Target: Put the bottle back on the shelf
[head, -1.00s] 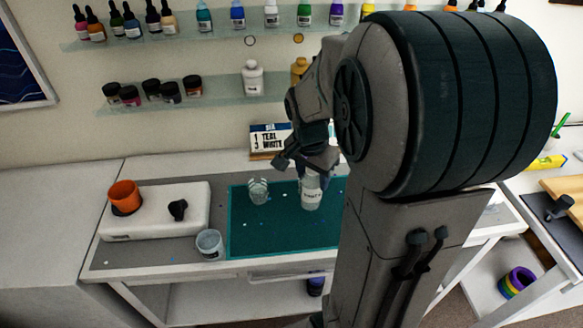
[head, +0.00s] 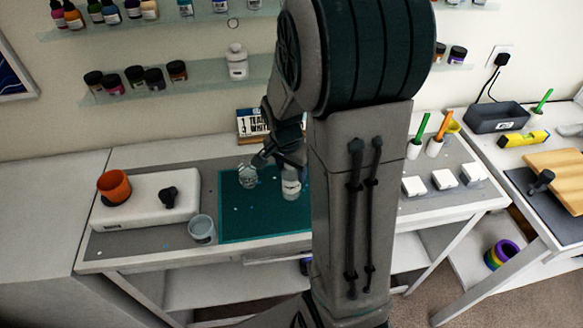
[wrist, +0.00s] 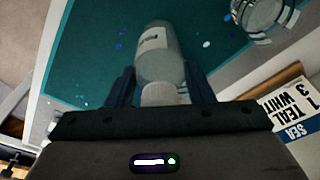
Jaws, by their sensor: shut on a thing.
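A pale bottle (head: 291,185) with a white label stands upright at the teal mat (head: 235,222) on the workbench. My gripper (head: 289,162) reaches down over it and is shut on its upper part. In the wrist view the bottle (wrist: 160,55) sits between the two dark fingers (wrist: 162,90), with the mat behind it. I cannot tell whether its base touches the mat. The lower wall shelf (head: 205,82) holds several dark jars (head: 154,79) and a white bottle (head: 237,63). My arm hides the shelf further right.
A clear cup (head: 247,176) stands left of the held bottle. A second cup (head: 202,229) is at the mat's left edge. A white device with an orange cup (head: 115,187) is further left. A lettered sign (head: 252,124) stands behind the mat. An upper shelf (head: 150,24) carries small bottles.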

